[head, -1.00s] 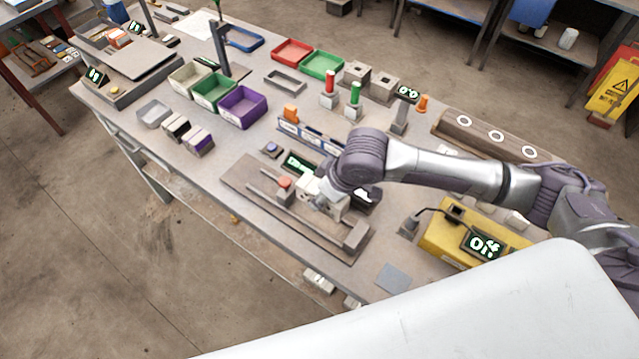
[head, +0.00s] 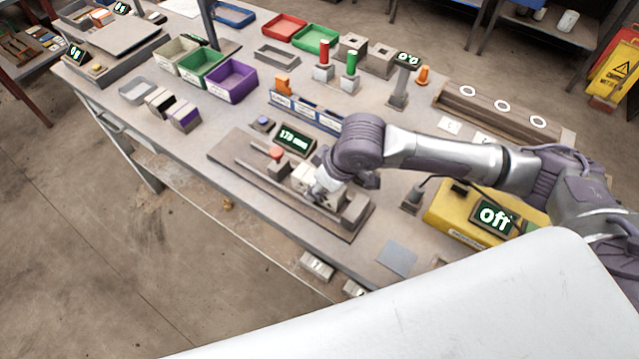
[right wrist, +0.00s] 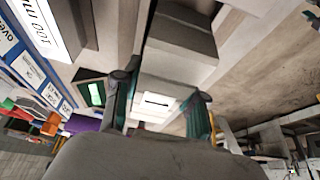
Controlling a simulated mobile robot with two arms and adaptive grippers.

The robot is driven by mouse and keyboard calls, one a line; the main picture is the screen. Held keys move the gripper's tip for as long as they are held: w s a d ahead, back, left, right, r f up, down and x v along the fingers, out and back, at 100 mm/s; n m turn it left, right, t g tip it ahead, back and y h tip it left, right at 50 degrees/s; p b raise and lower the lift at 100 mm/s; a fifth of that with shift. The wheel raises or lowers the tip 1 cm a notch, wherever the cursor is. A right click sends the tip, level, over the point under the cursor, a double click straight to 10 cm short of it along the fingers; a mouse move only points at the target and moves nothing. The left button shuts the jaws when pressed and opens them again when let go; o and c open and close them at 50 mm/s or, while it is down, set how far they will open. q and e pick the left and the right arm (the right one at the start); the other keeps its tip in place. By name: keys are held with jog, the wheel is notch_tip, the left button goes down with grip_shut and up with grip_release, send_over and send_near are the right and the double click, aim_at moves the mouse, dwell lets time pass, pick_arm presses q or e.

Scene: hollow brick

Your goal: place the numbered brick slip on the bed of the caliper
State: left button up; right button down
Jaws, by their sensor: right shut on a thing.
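The caliper's bed (head: 232,152) is a long flat plate with rails, a block with a red knob (head: 277,158) and an end block (head: 355,207). Its dark display (head: 295,139) shows a reading that looks like 178 mm. My right gripper (head: 318,192) is low over the bed, between the knob block and the end block. In the right wrist view its fingers (right wrist: 160,103) are shut on the pale brick slip (right wrist: 170,72), with a white label (right wrist: 157,100) between them. The slip's number is not legible. Whether it touches the bed is unclear. My left gripper is out of view.
A yellow box (head: 448,213) with a display reading Off stands right of the caliper. A labelled blue rack (head: 305,112) stands behind it. Purple (head: 232,82), green and cream bins are at the back left. A grey card (head: 397,262) lies near the front edge.

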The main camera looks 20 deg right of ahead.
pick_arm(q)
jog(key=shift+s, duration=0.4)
pick_arm(e)
jog(key=shift+r, duration=0.1)
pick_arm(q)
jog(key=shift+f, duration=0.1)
pick_arm(e)
jog(key=shift+f, duration=0.55)
jog(key=shift+s+f, duration=0.2)
jog(key=shift+f, duration=0.1)
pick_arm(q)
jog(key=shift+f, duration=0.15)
pick_arm(e)
jog(key=shift+s+d+f, duration=0.1)
jog(key=shift+s+f, duration=0.2)
jog(key=shift+f, duration=0.1)
jog(key=c, duration=0.9)
grip_release()
jog(key=o, duration=0.3)
jog(key=shift+w, duration=0.15)
jog(key=shift+w+f, duration=0.15)
jog(key=shift+w, duration=0.1)
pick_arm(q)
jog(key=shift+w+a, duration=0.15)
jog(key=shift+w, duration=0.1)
